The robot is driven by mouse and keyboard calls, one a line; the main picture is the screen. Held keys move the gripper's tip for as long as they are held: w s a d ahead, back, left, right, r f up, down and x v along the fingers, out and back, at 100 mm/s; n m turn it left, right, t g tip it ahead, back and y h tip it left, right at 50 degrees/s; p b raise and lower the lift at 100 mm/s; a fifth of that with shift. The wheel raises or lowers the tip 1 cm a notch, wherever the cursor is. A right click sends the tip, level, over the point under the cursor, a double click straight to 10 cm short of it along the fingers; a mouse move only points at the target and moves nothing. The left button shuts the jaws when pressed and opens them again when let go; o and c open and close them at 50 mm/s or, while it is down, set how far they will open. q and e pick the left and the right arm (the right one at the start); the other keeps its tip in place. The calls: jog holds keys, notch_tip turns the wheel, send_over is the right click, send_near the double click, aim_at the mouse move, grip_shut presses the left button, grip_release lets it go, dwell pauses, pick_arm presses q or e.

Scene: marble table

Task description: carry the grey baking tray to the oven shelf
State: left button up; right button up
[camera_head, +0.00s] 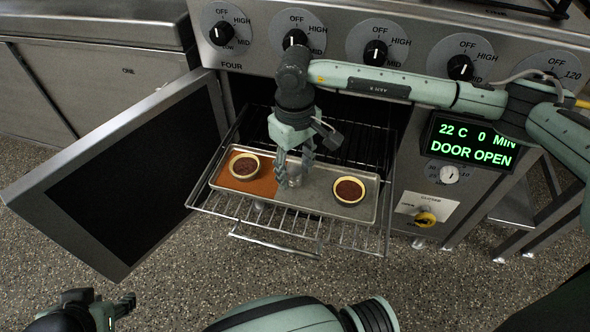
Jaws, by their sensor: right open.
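The grey baking tray (325,207) lies on the pulled-out oven shelf (357,234), in front of the oven opening. Its left part looks orange-brown. Two cream ramekins with dark filling stand on it, a left one (244,166) and a right one (348,190). My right gripper (294,173) is open and points down over the middle of the tray, between the ramekins. A small greyish, clear-looking shape shows between its fingers; I cannot tell what it is. My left gripper (125,306) is low at the bottom left, away from the tray; its opening is unclear.
The oven door (118,180) stands open on the left. The display (470,143) reads "DOOR OPEN". Control knobs (375,53) line the panel above the opening. The shelf's front handle (272,243) sticks out over the speckled floor. A steel counter (90,30) stands at the far left.

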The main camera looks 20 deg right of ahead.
aim_at(295, 171)
notch_tip(295, 171, up, 11)
jog(key=shift+w, duration=0.1)
dwell(1.3)
